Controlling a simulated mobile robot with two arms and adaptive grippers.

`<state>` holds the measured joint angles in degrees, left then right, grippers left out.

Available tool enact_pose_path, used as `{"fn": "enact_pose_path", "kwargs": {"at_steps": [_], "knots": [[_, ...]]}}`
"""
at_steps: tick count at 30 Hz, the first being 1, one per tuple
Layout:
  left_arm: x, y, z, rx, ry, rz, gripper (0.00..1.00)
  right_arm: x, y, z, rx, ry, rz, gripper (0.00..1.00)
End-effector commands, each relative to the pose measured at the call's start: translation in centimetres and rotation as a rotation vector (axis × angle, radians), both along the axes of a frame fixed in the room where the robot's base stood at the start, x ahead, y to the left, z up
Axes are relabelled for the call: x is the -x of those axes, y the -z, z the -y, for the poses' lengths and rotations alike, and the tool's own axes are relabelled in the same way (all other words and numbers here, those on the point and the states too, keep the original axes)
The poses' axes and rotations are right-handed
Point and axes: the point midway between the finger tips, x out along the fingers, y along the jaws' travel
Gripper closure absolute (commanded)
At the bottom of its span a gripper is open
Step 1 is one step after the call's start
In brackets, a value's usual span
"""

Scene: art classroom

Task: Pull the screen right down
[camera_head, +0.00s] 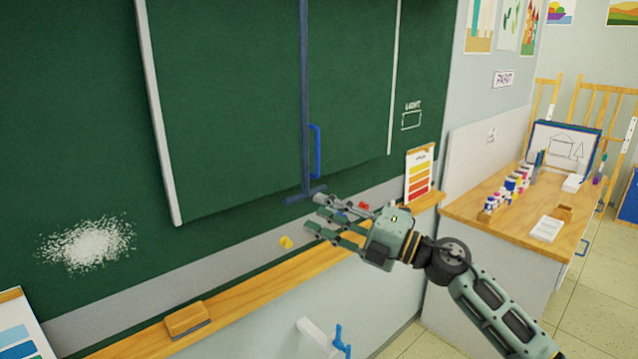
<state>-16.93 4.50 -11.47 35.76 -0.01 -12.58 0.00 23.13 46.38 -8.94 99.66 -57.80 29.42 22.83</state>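A dark green panel (230,110) with pale side strips hangs in front of the green chalkboard (60,130); I take it to be the screen. Its top is out of view. Its lower edge is above the chalk ledge. A blue vertical bar (305,100) runs down it to a short crosspiece, with a bright blue handle (317,150) on its right side. My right gripper (318,214) is open and empty, fingers pointing left, just below the crosspiece in the picture. I cannot tell its distance from the board. My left gripper is out of view.
A wooden ledge (245,302) under the board holds an eraser (187,320) and a colour chart (419,175). Small yellow (286,242) and red pieces lie near my gripper. A counter (470,208) with paint bottles stands at the right. A blue-handled fitting (341,341) is below the ledge.

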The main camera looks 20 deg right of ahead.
Motion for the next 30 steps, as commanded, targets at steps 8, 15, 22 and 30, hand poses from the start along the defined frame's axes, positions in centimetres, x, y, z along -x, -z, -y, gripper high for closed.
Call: {"fn": "enact_pose_path", "kwargs": {"at_steps": [8,15,22,30], "knots": [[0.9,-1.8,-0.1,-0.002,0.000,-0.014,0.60,-2.4,-1.0,-2.2,0.002,-0.009,-0.010,0.70],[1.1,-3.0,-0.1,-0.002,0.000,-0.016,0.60,-4.8,-1.4,-4.5,0.003,-0.007,-0.010,0.70],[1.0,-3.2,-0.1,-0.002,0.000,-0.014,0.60,-5.6,-1.3,-5.2,0.006,-0.007,-0.009,0.70],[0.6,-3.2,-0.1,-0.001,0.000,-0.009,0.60,-5.5,-1.3,-5.1,0.006,-0.007,-0.009,0.78]]}}
